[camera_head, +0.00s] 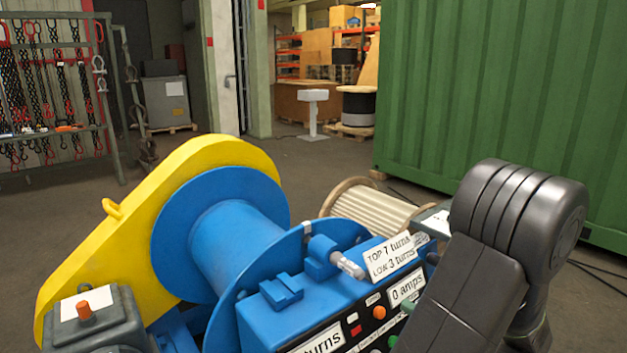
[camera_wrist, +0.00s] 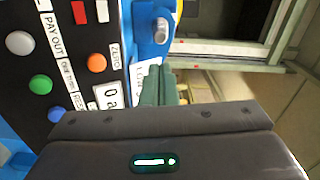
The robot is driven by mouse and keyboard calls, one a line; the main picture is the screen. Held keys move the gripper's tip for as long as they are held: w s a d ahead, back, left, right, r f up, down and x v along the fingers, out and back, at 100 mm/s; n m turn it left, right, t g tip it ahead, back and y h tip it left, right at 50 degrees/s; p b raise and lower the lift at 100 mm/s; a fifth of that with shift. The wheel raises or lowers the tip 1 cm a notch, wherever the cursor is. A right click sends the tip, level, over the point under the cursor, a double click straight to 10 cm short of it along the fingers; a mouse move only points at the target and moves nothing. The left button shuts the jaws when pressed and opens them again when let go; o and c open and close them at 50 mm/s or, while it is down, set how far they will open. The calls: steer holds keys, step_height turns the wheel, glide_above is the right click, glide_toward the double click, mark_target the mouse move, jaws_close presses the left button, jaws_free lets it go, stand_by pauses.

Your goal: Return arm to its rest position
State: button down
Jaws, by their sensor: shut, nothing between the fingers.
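My arm (camera_head: 500,240) is bent at the lower right of the head view, in front of the green container and over the right end of the winch's control box. My gripper (camera_wrist: 158,72) shows in the wrist view as two green fingers together, with nothing between them. The fingers point towards the edge of the black control panel (camera_wrist: 75,70), close to a white label and the "0 a" display. I cannot tell whether they touch the panel. In the head view my arm hides most of the gripper.
A blue winch drum (camera_head: 235,240) with a yellow chain guard (camera_head: 85,255) stands close in front. The control box (camera_head: 290,310) carries buttons and labels, including "0 amps". A wooden spool (camera_head: 375,205) lies behind it. A green container (camera_head: 500,90) closes off the right. Open floor lies beyond.

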steer(key=p, duration=0.2)
glide_toward(362, 276)
steer(key=x, duration=0.5)
steer(key=shift+r, duration=0.1)
steer(key=shift+w+a, duration=0.35)
steer(key=shift+w, duration=0.1)
